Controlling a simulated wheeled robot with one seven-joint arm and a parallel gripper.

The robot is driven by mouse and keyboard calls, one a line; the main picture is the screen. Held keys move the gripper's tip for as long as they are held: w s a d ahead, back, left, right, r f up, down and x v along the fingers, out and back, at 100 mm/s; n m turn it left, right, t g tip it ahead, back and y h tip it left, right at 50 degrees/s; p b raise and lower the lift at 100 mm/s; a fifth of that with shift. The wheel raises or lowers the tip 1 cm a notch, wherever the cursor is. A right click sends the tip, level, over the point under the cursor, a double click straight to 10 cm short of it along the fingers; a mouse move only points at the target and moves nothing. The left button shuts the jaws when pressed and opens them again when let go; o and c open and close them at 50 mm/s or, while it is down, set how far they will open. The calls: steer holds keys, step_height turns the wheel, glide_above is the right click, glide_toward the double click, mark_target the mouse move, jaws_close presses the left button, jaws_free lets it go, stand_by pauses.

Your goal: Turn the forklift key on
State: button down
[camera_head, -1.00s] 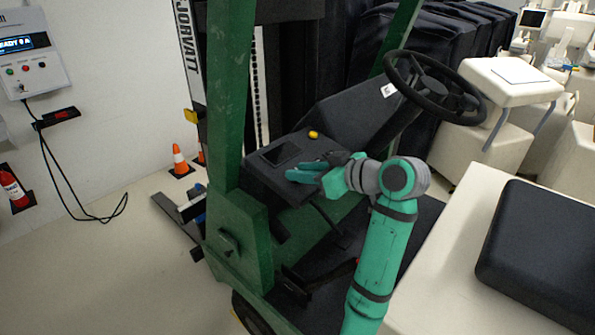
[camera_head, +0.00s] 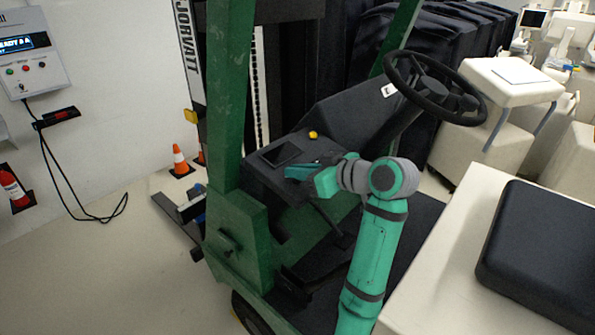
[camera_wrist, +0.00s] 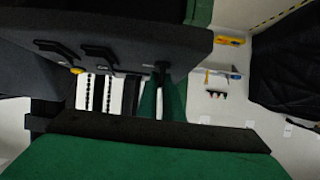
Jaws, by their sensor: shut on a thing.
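The forklift (camera_head: 228,215) is green, with a black dashboard (camera_head: 262,178) and steering wheel.
A yellow button (camera_head: 313,134) is on the dashboard beyond my gripper. The steering wheel (camera_head: 435,88) is to the right.

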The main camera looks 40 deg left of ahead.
steer(key=m+t+h, duration=0.1)
steer(key=m+t, duration=0.1)
steer(key=m, duration=0.1)
steer(key=m+t+h, duration=0.1)
steer(key=m+t, duration=0.2)
steer(key=shift+t, duration=0.3)
steer(key=m+t+h, duration=0.1)
steer(key=m+h, duration=0.1)
steer(key=m, duration=0.1)
steer(key=m+t+h, duration=0.2)
steer(key=m, duration=0.1)
steer(key=shift+m+t+h, duration=0.3)
steer(key=shift+f, duration=0.1)
steer(key=c, duration=1.9)
jaws_free()
steer(key=shift+d, duration=0.1)
